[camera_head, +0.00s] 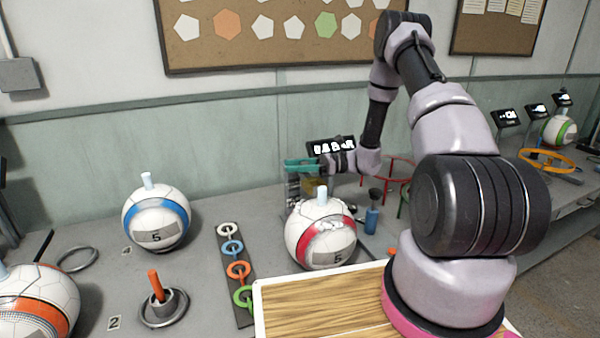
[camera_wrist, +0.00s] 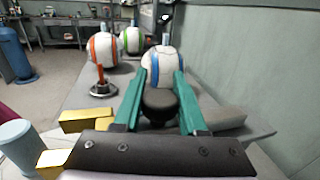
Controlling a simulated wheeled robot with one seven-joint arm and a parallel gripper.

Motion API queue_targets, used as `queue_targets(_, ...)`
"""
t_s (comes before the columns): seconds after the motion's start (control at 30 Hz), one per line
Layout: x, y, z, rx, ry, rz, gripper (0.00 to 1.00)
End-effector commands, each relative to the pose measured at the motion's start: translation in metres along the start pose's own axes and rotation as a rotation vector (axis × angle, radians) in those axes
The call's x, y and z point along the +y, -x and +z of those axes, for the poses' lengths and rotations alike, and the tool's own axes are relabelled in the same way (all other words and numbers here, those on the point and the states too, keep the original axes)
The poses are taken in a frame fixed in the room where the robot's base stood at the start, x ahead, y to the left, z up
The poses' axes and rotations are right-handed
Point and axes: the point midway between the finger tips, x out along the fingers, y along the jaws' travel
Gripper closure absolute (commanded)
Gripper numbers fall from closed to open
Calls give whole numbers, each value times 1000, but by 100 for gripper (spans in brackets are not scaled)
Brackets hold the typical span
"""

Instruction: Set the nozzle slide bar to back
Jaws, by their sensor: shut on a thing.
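My gripper (camera_head: 300,166) is at the press behind the red-striped ball, its teal fingers pointing left in the head view. In the wrist view, the gripper (camera_wrist: 161,76) has a dark round knob (camera_wrist: 160,104) between its two fingers and is shut on it. The knob seems to be the handle of the nozzle slide bar. The press frame (camera_head: 293,190) shows only in part; the ball and my arm cover much of it. The bar's front or back setting cannot be read.
The red-striped ball (camera_head: 320,238) stands just in front of the press. A blue bottle (camera_head: 371,220) and a red ring stand (camera_head: 378,184) are to its right. The blue-striped ball (camera_head: 156,218) is to the left, with a strip of coloured rings (camera_head: 237,270) between.

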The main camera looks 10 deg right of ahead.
Motion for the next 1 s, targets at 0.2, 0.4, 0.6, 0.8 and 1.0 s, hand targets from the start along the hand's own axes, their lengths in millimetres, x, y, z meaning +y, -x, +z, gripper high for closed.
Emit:
queue_targets(0.2, -46, -11, -1, 0, 2, -2, 100)
queue_targets(0.4, -56, -14, 0, 0, 1, -4, 100)
queue_targets(0.6, -57, -14, 1, -1, 3, -7, 100)
queue_targets(0.8, -56, -14, 1, -1, 2, -5, 29)
queue_targets(1.0, -55, -13, 0, 0, 1, -3, 29)
